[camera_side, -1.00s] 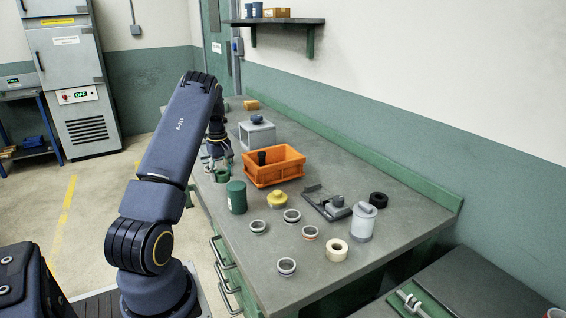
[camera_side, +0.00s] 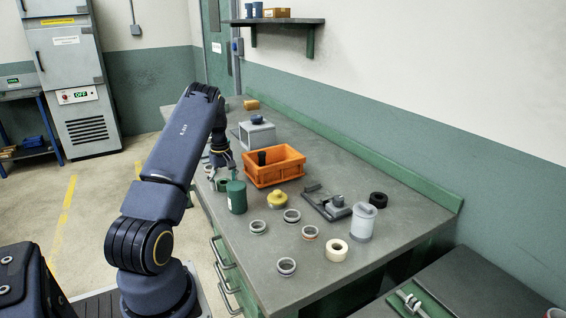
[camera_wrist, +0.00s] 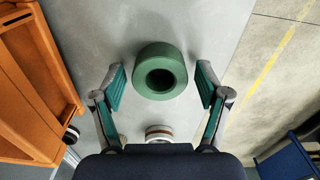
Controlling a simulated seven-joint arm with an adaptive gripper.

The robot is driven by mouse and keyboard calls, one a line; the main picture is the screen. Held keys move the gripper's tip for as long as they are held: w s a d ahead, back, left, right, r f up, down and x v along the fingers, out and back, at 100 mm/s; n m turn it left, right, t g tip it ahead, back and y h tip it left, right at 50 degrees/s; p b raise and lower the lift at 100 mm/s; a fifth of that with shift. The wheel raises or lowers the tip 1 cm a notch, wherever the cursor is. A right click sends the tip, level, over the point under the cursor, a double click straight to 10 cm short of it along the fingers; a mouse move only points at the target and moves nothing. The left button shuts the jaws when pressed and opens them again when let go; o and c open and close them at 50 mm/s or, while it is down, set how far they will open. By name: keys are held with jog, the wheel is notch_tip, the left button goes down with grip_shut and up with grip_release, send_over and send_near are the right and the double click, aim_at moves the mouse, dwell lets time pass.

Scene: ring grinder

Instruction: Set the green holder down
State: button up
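The green holder (camera_wrist: 160,57), a thick ring with a dark round hole, stands upright on the grey bench near its edge. In the side view it is small and partly covered (camera_side: 222,185), behind the dark green canister. My gripper (camera_wrist: 162,82) is open, with one teal-padded finger on each side of the holder. A gap shows between each finger and the holder in the wrist view, so it is not gripped. In the side view my gripper (camera_side: 221,170) is low over the bench at the holder, its fingertips hard to make out.
An orange bin (camera_side: 275,178) stands close right of my gripper. A dark green canister (camera_side: 236,197) stands just in front. A pale ring (camera_wrist: 158,133) lies near the holder. Several rings, a yellow-topped part (camera_side: 277,200) and a grey fixture (camera_side: 328,206) occupy the nearer bench.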

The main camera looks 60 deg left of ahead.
aim_at(225, 182)
jog(key=shift+r, duration=0.15)
notch_tip(225, 182, up, 12)
jog(key=r, duration=0.1)
jog(key=w+d+r+m+t, duration=0.1)
jog(key=w+d+r+m, duration=0.15)
jog(key=d+r, duration=0.4)
jog(key=w+d+r+m+t, duration=0.1)
jog(key=w+d+r+m, duration=0.15)
jog(key=d, duration=0.75)
jog(key=w+d+r+m+t, duration=0.1)
jog(key=w+d+r+m, duration=0.15)
jog(key=d+r, duration=0.4)
jog(key=s+d+f+m+t, duration=0.1)
jog(key=s+d+m, duration=0.5)
jog(key=d, duration=0.6)
jog(key=s+d+f+m+t, duration=0.1)
jog(key=s+d+m, duration=0.5)
jog(key=d, duration=0.6)
jog(key=shift+s+f+t, duration=0.3)
jog(key=shift+s+f, duration=0.25)
jog(key=shift+s, duration=0.7)
